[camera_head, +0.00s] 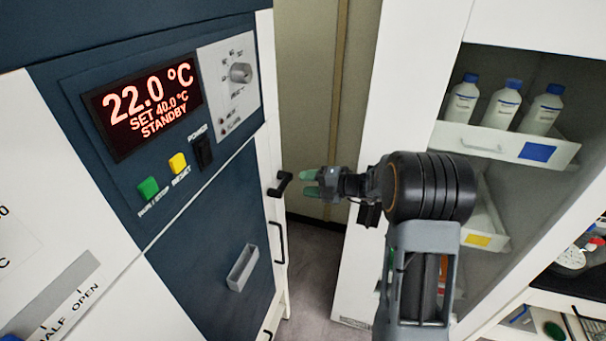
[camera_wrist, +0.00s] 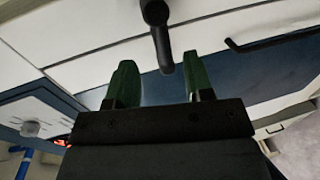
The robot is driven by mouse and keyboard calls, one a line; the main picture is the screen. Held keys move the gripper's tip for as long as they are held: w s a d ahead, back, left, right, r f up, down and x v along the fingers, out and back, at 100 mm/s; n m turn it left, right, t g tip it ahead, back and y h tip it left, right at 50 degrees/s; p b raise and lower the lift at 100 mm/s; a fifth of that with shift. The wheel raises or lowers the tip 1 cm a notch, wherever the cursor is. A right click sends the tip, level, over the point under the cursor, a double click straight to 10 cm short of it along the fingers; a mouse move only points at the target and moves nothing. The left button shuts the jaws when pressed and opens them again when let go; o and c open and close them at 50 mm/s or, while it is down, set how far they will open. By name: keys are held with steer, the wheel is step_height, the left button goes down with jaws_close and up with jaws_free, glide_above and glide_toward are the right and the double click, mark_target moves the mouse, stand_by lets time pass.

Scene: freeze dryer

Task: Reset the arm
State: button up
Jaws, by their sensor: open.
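My gripper (camera_head: 309,183) is open, with two green fingertips pointing left toward the side of the freeze dryer. In the wrist view its green fingers (camera_wrist: 158,84) stand apart with nothing between their tips. A black lever handle (camera_head: 280,184) on the dryer's side edge is just left of the fingertips. In the wrist view the handle (camera_wrist: 167,50) hangs just beyond the gap between the fingers, and I cannot tell whether it touches them. My arm (camera_head: 425,190) reaches in from the lower right.
The dryer's dark blue panel (camera_head: 100,75) has a lit display (camera_head: 145,103) reading 22.0 °C, SET 40.0 °C, STANDBY. Green (camera_head: 148,188) and yellow (camera_head: 178,163) buttons sit below it. A cabinet with white bottles (camera_head: 501,104) stands on the right. Floor (camera_head: 315,260) shows between them.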

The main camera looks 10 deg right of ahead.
steer(key=s+f+n+g+h, duration=0.25)
steer(key=s+n, duration=0.35)
steer(key=n, duration=0.4)
steer(key=s+f+n+g+h, duration=0.25)
steer(key=s+n+g, duration=0.2)
steer(key=n, duration=0.65)
steer(key=s+d+r+n+t+h+b, duration=0.1)
steer(key=s+r+n+t+h, duration=0.1)
steer(key=s+r+n+h, duration=0.2)
steer(key=s+d+r+n+t+h+b, duration=0.1)
steer(key=s+d+r+n+t+h, duration=0.1)
steer(key=s+n, duration=0.9)
steer(key=r+n+h, duration=0.1)
steer(key=n+h, duration=0.1)
steer(key=n, duration=0.4)
steer(key=shift+r+h+b, duration=0.3)
steer(key=shift+r+h, duration=0.1)
steer(key=shift+s, duration=0.1)
steer(key=shift+c, duration=0.5)
